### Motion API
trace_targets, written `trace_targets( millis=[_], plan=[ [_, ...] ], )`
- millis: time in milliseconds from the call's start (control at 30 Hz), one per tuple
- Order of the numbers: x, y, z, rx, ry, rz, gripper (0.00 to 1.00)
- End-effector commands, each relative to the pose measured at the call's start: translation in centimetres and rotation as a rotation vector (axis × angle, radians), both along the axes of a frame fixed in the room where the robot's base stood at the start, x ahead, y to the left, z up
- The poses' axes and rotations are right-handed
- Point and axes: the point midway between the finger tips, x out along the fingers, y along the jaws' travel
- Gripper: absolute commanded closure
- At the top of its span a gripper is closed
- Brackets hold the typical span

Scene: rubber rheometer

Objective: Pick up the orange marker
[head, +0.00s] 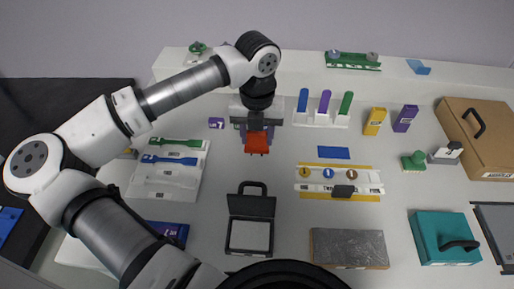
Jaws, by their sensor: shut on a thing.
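My gripper (257,152) hangs below my arm's wrist, near the middle of the picture, above the table and left of the marker rack. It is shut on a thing. An orange-red shape shows at the gripper, but I cannot clearly separate a marker from the gripper's own parts there. No orange marker shows anywhere else. The white marker rack (320,122) holds a blue marker (303,100), a purple marker (325,102) and a green marker (346,103), all upright.
A yellow box (374,121) and a purple box (405,118) stand right of the rack. An open black case (251,207) lies in front of the gripper. A white tray with green and blue tools (165,187) is at left. A cardboard case (483,150) is at far right.

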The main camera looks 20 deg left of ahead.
Motion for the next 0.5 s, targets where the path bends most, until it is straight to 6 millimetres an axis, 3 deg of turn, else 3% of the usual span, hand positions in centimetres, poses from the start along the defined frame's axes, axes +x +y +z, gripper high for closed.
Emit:
trace_targets(
  millis=[300, 500],
  plan=[
    [0.1, 0.0, 9.1, 0.002, -0.005, 0.001, 0.82],
    [0.0, 0.0, 12.8, 0.001, -0.001, 0.001, 0.82]
  ],
)
